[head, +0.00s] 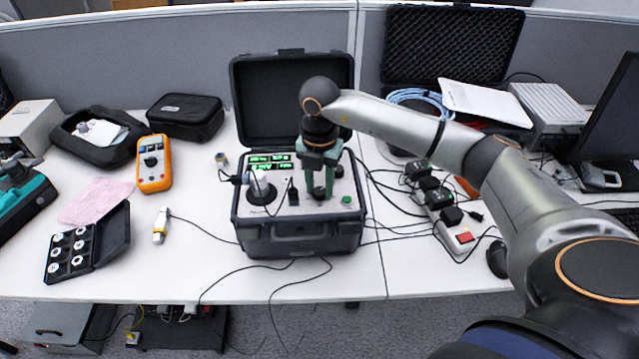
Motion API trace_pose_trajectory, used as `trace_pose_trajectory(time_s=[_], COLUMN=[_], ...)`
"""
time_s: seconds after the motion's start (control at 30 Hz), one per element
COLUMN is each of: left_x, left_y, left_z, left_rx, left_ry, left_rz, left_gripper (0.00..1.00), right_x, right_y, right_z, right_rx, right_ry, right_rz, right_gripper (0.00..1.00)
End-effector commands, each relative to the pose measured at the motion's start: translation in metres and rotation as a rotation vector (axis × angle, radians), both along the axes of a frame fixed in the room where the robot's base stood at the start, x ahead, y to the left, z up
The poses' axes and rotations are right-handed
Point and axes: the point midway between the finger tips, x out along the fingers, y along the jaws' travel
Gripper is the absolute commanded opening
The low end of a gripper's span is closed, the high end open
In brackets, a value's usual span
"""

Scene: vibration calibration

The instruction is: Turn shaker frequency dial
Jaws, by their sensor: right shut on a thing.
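The shaker (300,239) is a black open case with a grey panel and lit green displays (270,162). A black dial (319,193) sits on the right part of its panel, largely covered by my fingers. My right gripper (318,187) points straight down from above, its green fingers shut on this dial. A sensor on a black round base (262,192) stands on the panel's left part. A green button (346,200) is at the panel's right. My left gripper is not in view.
An orange multimeter (154,163) and an open case of round pieces (75,250) lie left. Cables cross the table's front. The raised lid (290,90) stands behind my gripper.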

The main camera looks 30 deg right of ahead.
Motion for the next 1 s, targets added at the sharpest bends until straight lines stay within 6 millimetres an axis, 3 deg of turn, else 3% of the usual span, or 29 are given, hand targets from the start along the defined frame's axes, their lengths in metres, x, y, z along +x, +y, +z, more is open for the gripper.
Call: trace_pose_trajectory(time_s=[0.4,0.43,0.6,0.7,1.0], left_x=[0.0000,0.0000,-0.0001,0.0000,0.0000], left_y=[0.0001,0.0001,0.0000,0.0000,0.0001], left_z=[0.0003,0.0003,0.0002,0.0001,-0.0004], left_rx=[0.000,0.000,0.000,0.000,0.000], left_ry=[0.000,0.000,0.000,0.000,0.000], left_rz=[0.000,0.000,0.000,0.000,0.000], left_gripper=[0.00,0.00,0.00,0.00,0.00], right_x=[0.0010,0.0009,0.0006,0.0005,0.0006], right_y=[-0.0006,-0.0006,-0.0004,-0.0003,0.0000], right_z=[0.0011,0.0011,0.0008,0.0005,0.0044], right_rx=[-0.001,-0.001,0.000,-0.001,0.000], right_ry=[-0.004,-0.004,-0.003,-0.002,-0.002], right_rz=[-0.008,-0.008,-0.007,-0.007,-0.006], right_gripper=[0.00,0.39,0.58,0.67,0.67])
